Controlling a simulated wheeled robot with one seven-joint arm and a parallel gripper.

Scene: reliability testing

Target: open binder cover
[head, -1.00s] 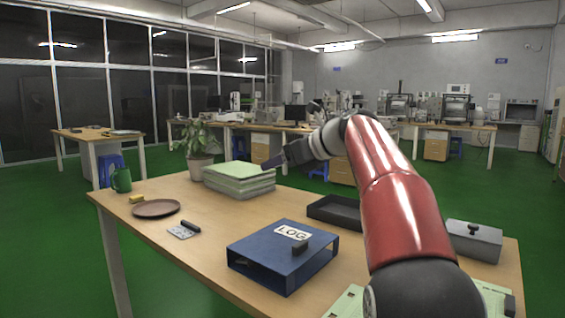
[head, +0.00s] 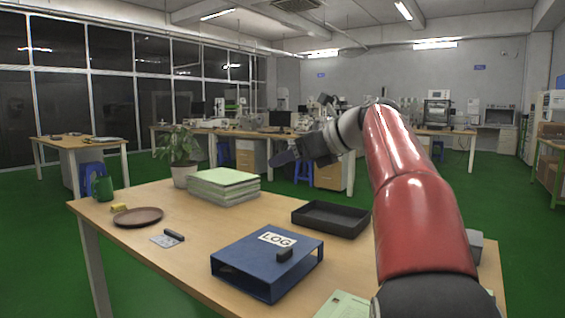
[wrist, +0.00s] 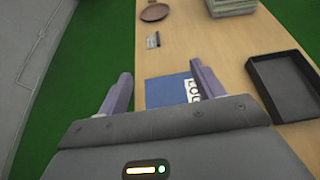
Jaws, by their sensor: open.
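The blue binder (head: 245,262) lies closed on the table, with a white LOG label (head: 277,240) and a small dark block (head: 285,255) on its cover. In the wrist view the binder (wrist: 165,92) shows partly between and beyond my fingers, its near part hidden by the gripper body. My gripper (head: 285,157) is raised above the table, past the binder, and touches nothing. In the wrist view my gripper (wrist: 160,80) has its two fingers spread wide with nothing between them.
A black tray (head: 330,232) sits right of the binder. A stack of green-topped papers (head: 224,188), a potted plant (head: 180,150), a brown plate (head: 138,217), a yellow block (head: 119,208) and a green mug (head: 103,187) stand farther back. A card with a dark bar (head: 166,240) lies left of the binder.

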